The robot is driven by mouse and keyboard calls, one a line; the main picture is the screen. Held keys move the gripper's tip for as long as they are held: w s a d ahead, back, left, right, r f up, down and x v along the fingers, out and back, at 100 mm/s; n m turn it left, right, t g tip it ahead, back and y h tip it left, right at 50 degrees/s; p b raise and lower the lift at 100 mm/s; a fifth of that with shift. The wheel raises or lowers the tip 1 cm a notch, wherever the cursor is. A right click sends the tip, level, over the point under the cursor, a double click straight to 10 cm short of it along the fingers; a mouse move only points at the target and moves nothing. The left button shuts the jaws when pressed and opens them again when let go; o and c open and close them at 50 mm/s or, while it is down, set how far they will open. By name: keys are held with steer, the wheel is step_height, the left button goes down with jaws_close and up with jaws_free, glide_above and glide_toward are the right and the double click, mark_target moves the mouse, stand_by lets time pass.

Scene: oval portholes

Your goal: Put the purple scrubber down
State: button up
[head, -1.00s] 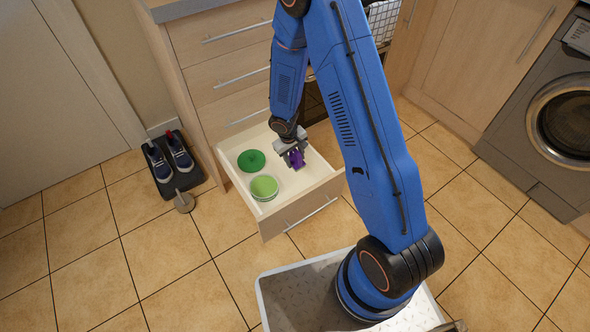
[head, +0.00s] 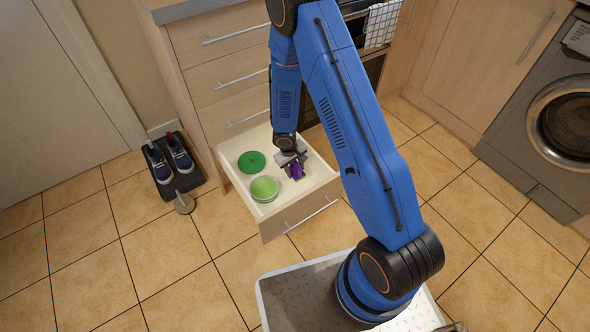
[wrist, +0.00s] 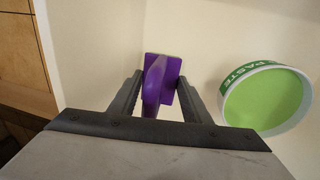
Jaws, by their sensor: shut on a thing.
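The purple scrubber (head: 297,171) is between the fingers of my gripper (head: 292,163), over the right part of the open drawer (head: 310,208). In the wrist view my gripper (wrist: 160,100) is shut on the scrubber (wrist: 161,80), one finger on each side of it. The drawer's pale inside (wrist: 105,40) surrounds it. I cannot tell whether the scrubber touches the drawer floor.
A light green tub (head: 264,189) with a white rim stands in the drawer, left of the scrubber; it also shows in the wrist view (wrist: 266,99). A dark green round thing (head: 251,161) lies behind it. Shoes (head: 170,160) stand on a mat at the left.

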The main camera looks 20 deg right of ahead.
steer(key=shift+f, duration=0.1)
steer(key=o, duration=1.1)
steer(key=shift+o, duration=0.2)
